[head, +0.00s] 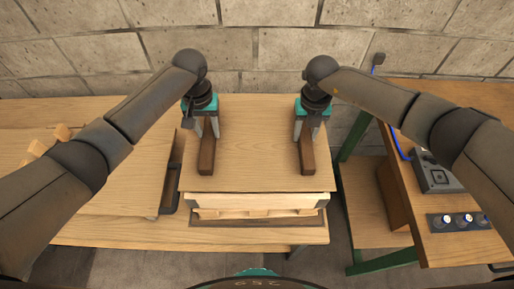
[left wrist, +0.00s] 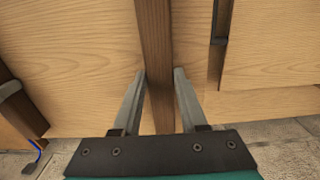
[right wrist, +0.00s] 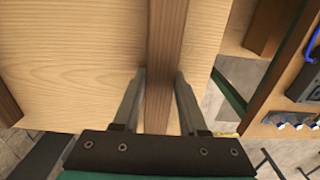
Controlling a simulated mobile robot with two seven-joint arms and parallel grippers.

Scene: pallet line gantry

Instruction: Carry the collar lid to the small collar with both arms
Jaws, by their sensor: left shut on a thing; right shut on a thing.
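The collar lid (head: 255,150) is a flat pale wooden board with two dark brown battens. It looks level and covers most of what is under it. My left gripper (head: 208,132) is shut on the left batten (head: 206,158); the batten also runs between its fingers in the left wrist view (left wrist: 154,40). My right gripper (head: 306,132) is shut on the right batten (head: 307,158), also seen in the right wrist view (right wrist: 167,35). A pale wooden collar wall (head: 260,201) shows below the lid's front edge. I cannot tell whether lid and collar touch.
A wooden surface (head: 110,200) with several pale blocks (head: 50,140) lies at left, a dark handle (head: 171,192) by its right edge. At right, a bench (head: 440,100) carries a grey box (head: 437,175) and a panel with knobs (head: 460,221). A block wall stands behind.

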